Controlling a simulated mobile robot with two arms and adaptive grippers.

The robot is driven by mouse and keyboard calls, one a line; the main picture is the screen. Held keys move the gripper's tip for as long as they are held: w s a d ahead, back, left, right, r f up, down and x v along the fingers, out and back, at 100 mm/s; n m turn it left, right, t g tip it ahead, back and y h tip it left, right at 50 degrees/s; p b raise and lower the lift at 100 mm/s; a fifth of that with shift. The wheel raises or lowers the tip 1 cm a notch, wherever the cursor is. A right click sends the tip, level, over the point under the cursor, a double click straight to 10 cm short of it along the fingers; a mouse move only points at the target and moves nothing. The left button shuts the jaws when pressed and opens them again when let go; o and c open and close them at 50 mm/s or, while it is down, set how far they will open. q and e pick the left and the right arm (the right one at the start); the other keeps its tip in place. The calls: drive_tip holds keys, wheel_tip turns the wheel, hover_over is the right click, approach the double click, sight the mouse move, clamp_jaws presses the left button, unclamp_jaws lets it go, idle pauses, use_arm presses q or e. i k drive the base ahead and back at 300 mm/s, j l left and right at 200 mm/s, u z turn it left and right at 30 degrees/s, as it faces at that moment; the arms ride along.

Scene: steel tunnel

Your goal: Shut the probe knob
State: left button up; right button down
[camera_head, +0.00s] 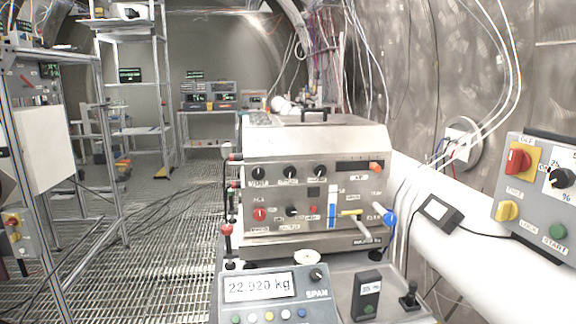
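A metal control console (310,140) stands in the middle of the head view. Its front has a row of black knobs: a left one (258,173), a middle one (289,172) and a right one (319,171). Below them are a red knob (260,214), a smaller black knob (292,211) and another red knob (313,210). A yellow lever (350,212) and a blue ball knob (389,217) sit at the lower right. The labels are too small to read, so I cannot tell which is the probe knob. Neither gripper is in view.
A scale display (260,287) reading about 22 920 kg and a small joystick (409,297) are in front. A grey switch box (540,195) and white pipe (455,235) are at the right. Metal frames stand left; cables cross the grated floor (165,230).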

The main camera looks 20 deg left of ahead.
sight(319, 169)
drive_tip(key=i+l, duration=0.2)
drive_tip(key=i, duration=0.15)
drive_tip(key=i+l, duration=0.15)
drive_tip(key=i, duration=0.25)
drive_tip(key=i+l, duration=0.2)
drive_tip(key=i, duration=0.15)
